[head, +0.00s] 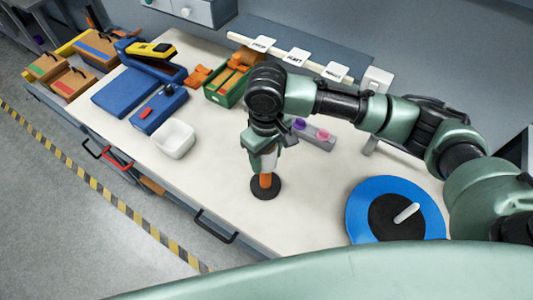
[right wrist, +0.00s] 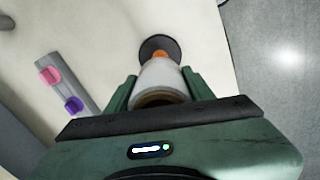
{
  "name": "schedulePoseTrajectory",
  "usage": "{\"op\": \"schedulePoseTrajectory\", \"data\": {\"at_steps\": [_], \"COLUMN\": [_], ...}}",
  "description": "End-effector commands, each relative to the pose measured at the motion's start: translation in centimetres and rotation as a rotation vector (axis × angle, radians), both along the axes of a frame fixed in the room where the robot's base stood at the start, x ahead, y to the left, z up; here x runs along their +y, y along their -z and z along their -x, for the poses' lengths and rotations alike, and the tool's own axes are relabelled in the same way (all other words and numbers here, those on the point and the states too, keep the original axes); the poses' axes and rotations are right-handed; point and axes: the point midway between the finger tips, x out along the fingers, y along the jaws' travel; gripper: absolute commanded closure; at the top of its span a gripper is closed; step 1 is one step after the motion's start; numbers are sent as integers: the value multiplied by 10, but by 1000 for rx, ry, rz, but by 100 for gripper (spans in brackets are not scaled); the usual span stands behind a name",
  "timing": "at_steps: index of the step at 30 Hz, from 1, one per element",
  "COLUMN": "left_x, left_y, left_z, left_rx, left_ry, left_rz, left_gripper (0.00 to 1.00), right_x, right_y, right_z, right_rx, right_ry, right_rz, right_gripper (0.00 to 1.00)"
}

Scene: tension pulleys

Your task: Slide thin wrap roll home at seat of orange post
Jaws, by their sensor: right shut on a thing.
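The thin wrap roll (head: 268,163) is whitish and upright. My right gripper (head: 266,150) is shut on it, and its fingers clasp the roll from both sides in the right wrist view (right wrist: 160,88). The orange post (head: 265,181) stands on a round black base (head: 265,190) on the table. The roll is lined up over the post, with a short orange length showing between the roll's lower end and the base. In the right wrist view the orange post (right wrist: 160,55) shows just beyond the roll. How far the post reaches inside the roll is hidden. My left gripper is out of view.
A grey block with purple and pink knobs (head: 315,134) lies close behind. A blue disc with a black centre (head: 357,210) is at the right. A white bin (head: 175,139) and a blue box (head: 158,109) stand left. Table around the base is clear.

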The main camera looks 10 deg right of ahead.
Motion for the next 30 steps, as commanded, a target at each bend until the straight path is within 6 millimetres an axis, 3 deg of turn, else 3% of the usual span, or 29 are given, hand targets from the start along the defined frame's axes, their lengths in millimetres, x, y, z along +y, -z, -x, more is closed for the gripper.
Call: {"op": "schedulePoseTrajectory", "data": {"at_steps": [19, 30], "left_x": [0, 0], "left_y": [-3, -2], "left_z": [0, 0], "left_rx": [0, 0], "left_ry": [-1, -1], "left_rz": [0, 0], "left_gripper": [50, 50], "right_x": [0, 0], "right_y": [22, 24], "right_z": [0, 0], "right_rx": [0, 0], "right_ry": [-1, -1], "right_rz": [0, 0], "right_gripper": [93, 93]}}
